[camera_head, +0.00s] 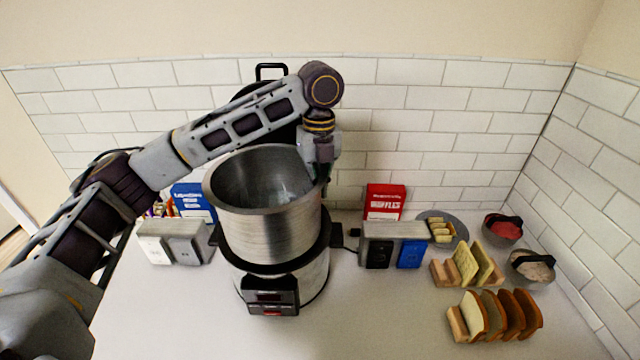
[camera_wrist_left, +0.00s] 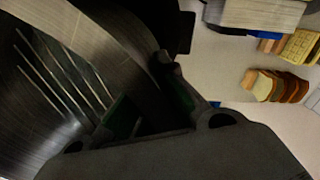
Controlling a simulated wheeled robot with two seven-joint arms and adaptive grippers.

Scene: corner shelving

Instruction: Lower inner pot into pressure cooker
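The inner pot (camera_head: 265,232) is a tall brushed-steel pot, open at the top and roughly upright. It stands high over the pressure cooker (camera_head: 316,272), a steel body with a black collar, side handles and a front control panel. The pot's lower edge meets the collar; how far it is inside I cannot tell. My left gripper (camera_head: 322,182) points down at the pot's right rim. In the left wrist view its fingers (camera_wrist_left: 150,108) straddle the pot wall (camera_wrist_left: 60,70) and appear closed on it. My right gripper is not in view.
A grey outlet box (camera_head: 155,244) stands left of the cooker, another (camera_head: 393,231) right of it. A blue box (camera_head: 195,203) and red box (camera_head: 384,201) stand behind. Bread slices (camera_head: 495,314) and bowls (camera_head: 503,230) are at right. A black lidlike item (camera_head: 271,72) leans behind. The front counter is clear.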

